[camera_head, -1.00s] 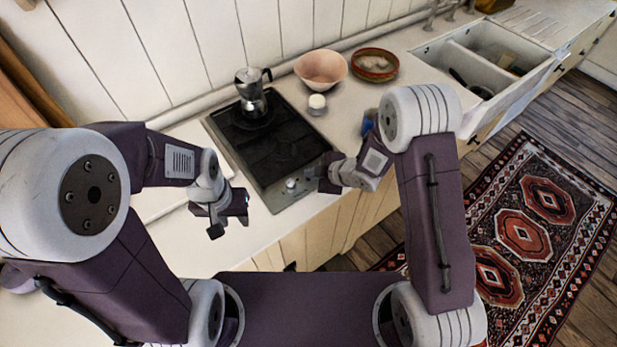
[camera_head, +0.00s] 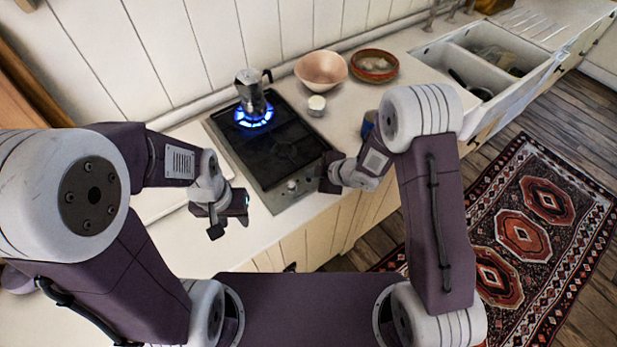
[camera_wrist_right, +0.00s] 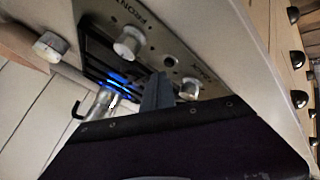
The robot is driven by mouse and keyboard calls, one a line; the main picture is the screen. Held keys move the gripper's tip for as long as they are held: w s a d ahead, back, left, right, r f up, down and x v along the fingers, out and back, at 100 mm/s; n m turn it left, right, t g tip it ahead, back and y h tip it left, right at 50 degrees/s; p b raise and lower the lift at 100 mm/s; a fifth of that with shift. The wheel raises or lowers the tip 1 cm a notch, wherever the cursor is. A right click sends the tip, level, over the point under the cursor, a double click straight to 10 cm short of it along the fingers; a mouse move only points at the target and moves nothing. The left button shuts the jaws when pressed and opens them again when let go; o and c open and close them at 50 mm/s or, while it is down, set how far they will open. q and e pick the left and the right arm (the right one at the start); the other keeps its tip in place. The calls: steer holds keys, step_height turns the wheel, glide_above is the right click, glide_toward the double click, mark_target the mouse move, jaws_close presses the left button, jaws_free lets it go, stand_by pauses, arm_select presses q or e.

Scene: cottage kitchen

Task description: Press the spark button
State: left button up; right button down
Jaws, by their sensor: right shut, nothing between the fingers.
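The black gas hob (camera_head: 285,150) is set in the counter, with a metal control panel along its front edge. In the right wrist view the panel shows two knobs, one (camera_wrist_right: 128,42) and another (camera_wrist_right: 190,90), with a small round button (camera_wrist_right: 170,61) between them, which looks like the spark button. My right gripper (camera_head: 326,172) is at the hob's front right corner, shut and empty. Its fingers (camera_wrist_right: 162,92) show close to the button; contact cannot be told. Blue flames (camera_head: 254,117) burn under the moka pot (camera_head: 251,92). My left gripper (camera_head: 231,217) hangs open and empty left of the panel.
A pink bowl (camera_head: 321,70), a brown dish (camera_head: 374,66) and a small white-lidded jar (camera_head: 316,105) stand behind and right of the hob. A blue item (camera_head: 369,124) is partly hidden by my right arm. A sink (camera_head: 490,65) lies further right.

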step_height(320, 180, up, 6)
steer(key=p, duration=0.4)
steer(key=shift+f, duration=0.15)
steer(key=shift+f, duration=0.1)
stand_by(0.3)
steer(key=w+d+r+m+t+h+b, duration=0.2)
steer(key=w+d+r+m+t+b, duration=0.15)
steer(key=d+r, duration=0.35)
steer(key=s+d+r+m+h+b, duration=0.1)
steer(key=s+d+r+m+h, duration=0.1)
steer(key=d+m+h, duration=0.3)
steer(key=s+d+f+m+g, duration=0.2)
steer(key=s+f+m+g, duration=0.1)
steer(key=s, duration=0.7)
steer(key=s+d+f+m+g, duration=0.3)
steer(key=s+m+g, duration=0.2)
steer(key=s, duration=0.5)
steer(key=shift+s+m, duration=0.35)
steer(key=shift+m, duration=0.9)
